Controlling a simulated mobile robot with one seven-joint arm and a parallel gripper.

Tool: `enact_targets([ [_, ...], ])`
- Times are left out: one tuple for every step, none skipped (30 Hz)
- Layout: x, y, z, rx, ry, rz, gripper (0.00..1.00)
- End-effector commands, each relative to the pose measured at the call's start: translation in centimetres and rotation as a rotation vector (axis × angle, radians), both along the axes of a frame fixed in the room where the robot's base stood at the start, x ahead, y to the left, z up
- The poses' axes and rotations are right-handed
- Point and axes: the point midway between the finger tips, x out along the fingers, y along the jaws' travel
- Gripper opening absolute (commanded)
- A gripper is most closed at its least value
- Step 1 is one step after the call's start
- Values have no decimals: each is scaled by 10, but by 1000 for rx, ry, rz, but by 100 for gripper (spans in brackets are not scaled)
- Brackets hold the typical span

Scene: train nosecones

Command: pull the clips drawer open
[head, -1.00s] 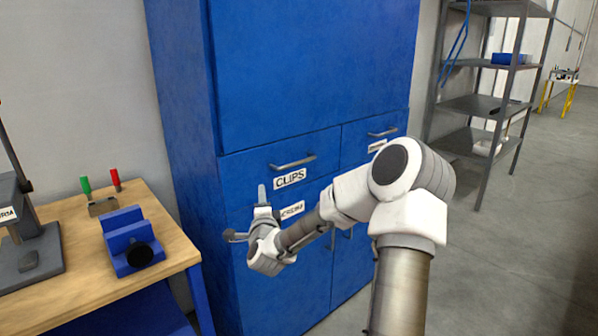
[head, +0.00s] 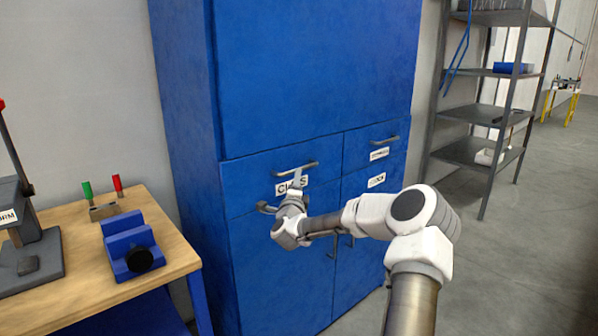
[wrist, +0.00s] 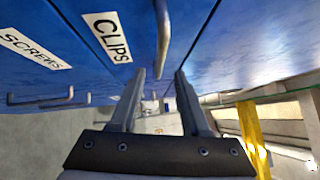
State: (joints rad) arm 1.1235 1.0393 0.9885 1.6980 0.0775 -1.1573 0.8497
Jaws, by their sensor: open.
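The clips drawer (head: 237,182) is in the upper left of the blue cabinet's drawer row, its front flush with the cabinet. Its grey bar handle (head: 297,167) runs above the white CLIPS label, partly hidden by my gripper (head: 298,177). In the wrist view, the handle (wrist: 163,38) points into the gap between my open fingers (wrist: 160,78), close to the fingertips. One finger appears on each side of the bar's line. Whether the bar is fully between them I cannot tell. Nothing is held. The CLIPS label (wrist: 108,36) shows beside the handle.
A SCREWS label (wrist: 35,48) and another handle (wrist: 42,98) are on the neighbouring front in the wrist view. A wooden bench (head: 180,250) with a blue vise (head: 130,243) stands at left. Grey shelving (head: 500,115) stands at right, with open floor beside it.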

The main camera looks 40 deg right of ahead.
Motion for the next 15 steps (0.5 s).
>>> enact_targets([
  [6, -5, 1, 0, -1, 0, 46],
  [10, -8, 2, 0, -1, -1, 46],
  [14, -12, 2, 0, -1, -1, 46],
  [17, -15, 3, 0, -1, -1, 46],
  [20, -18, 3, 1, -2, 0, 46],
  [25, -21, 5, 0, -2, -1, 46],
  [28, -23, 5, 0, -1, 0, 46],
  [31, -26, 5, 0, -1, 0, 46],
  [34, -30, 6, -1, -1, 0, 46],
  [37, -32, 6, -1, -1, 0, 46],
  [39, -34, 7, 0, -1, 0, 46],
  [42, -36, 8, 0, -1, 0, 46],
  [45, -38, 8, 0, -1, 0, 46],
  [47, -40, 8, 1, -1, 1, 46],
  [49, -41, 9, -1, -1, 1, 46],
])
